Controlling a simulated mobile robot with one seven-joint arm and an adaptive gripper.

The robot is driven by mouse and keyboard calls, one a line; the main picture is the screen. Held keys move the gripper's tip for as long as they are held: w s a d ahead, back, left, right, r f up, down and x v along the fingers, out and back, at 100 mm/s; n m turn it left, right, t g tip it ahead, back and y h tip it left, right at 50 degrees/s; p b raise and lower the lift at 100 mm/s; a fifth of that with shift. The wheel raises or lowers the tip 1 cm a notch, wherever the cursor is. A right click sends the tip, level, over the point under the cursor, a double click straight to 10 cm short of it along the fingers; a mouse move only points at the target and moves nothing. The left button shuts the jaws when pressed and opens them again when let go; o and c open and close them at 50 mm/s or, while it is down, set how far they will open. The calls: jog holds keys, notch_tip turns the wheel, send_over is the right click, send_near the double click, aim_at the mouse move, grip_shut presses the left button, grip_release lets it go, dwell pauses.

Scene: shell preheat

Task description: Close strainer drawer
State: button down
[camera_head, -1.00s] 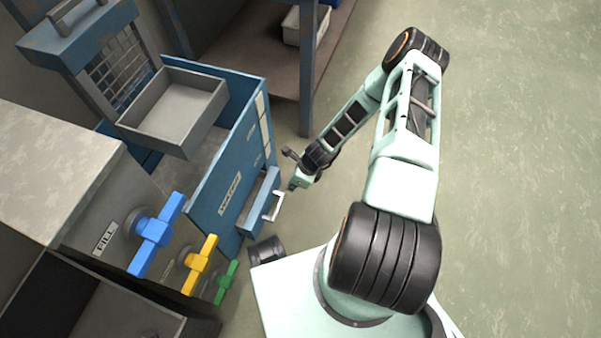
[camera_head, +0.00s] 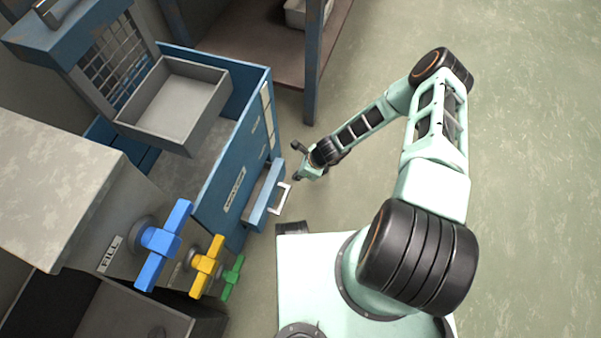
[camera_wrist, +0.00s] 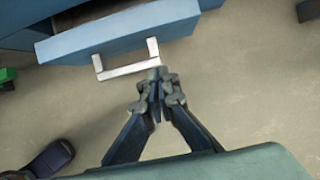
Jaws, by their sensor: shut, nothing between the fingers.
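The strainer drawer (camera_head: 263,196) is a small blue drawer low on the front of the blue cabinet (camera_head: 228,165), and it stands partly pulled out. Its pale U-shaped handle (camera_head: 281,198) sticks out from the drawer front. In the wrist view the blue drawer front (camera_wrist: 120,32) and its handle (camera_wrist: 127,66) lie just ahead of the fingers. My gripper (camera_head: 297,176) is shut and empty, a little to the right of the handle. In the wrist view my gripper (camera_wrist: 160,75) has its fingertips together beside the handle's right end; I cannot tell whether they touch it.
Blue, yellow and green valve handles (camera_head: 163,244) project from the housing left of the drawer. A grey open tray (camera_head: 180,108) sits above the cabinet. A blue post (camera_head: 314,60) of a shelf stands behind. The floor (camera_head: 530,180) to the right is clear.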

aim_at(279, 180)
jog(key=w+a+f+b, duration=0.2)
jog(key=a+f, duration=0.2)
jog(key=a, duration=0.1)
jog(key=shift+f, duration=0.2)
jog(key=shift+w+a, duration=0.1)
jog(key=shift+a, duration=0.1)
